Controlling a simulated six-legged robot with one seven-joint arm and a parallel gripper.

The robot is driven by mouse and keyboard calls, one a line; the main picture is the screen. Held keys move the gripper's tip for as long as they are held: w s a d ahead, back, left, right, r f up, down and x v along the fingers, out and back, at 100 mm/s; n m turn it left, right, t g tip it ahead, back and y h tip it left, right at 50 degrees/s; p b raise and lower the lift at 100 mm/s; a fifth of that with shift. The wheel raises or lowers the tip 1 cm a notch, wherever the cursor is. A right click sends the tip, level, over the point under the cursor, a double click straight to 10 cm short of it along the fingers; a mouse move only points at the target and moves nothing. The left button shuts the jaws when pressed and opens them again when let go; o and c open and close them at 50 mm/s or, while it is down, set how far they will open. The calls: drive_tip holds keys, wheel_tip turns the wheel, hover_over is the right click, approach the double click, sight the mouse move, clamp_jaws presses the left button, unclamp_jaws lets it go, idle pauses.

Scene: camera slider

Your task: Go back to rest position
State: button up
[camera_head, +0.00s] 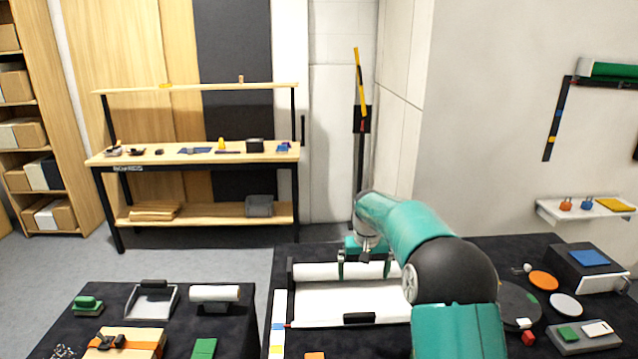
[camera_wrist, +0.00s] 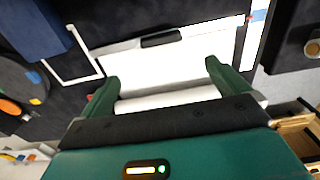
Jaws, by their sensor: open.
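My gripper (camera_head: 364,268) is at the end of my teal arm, above the back part of the dark table (camera_head: 262,300). In the wrist view my gripper (camera_wrist: 160,78) shows two green fingers spread wide apart, with nothing held between them. Below it is a white sheet (camera_head: 350,303) with a white roll (camera_head: 312,271) along its back edge; the roll (camera_wrist: 170,100) also shows in the wrist view. A black block (camera_head: 360,318) lies on the sheet's front edge. Part of the sheet and roll is hidden by my gripper and arm. I cannot tell whether the fingers touch the roll.
A workbench (camera_head: 200,155) with small items stands at the back, beside a shelf (camera_head: 30,130) of boxes. A front left table carries a white roll (camera_head: 215,293) and a green block (camera_head: 204,348). Discs and a dark box (camera_head: 590,265) sit at right. Grey floor (camera_head: 235,262) is free.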

drive_tip(key=s+r+t, duration=0.3)
drive_tip(key=s+r, duration=1.4)
drive_tip(key=s, duration=0.3)
drive_tip(key=s+f+t, duration=0.2)
drive_tip(key=s, duration=1.8)
drive_tip(key=shift+f, duration=0.2)
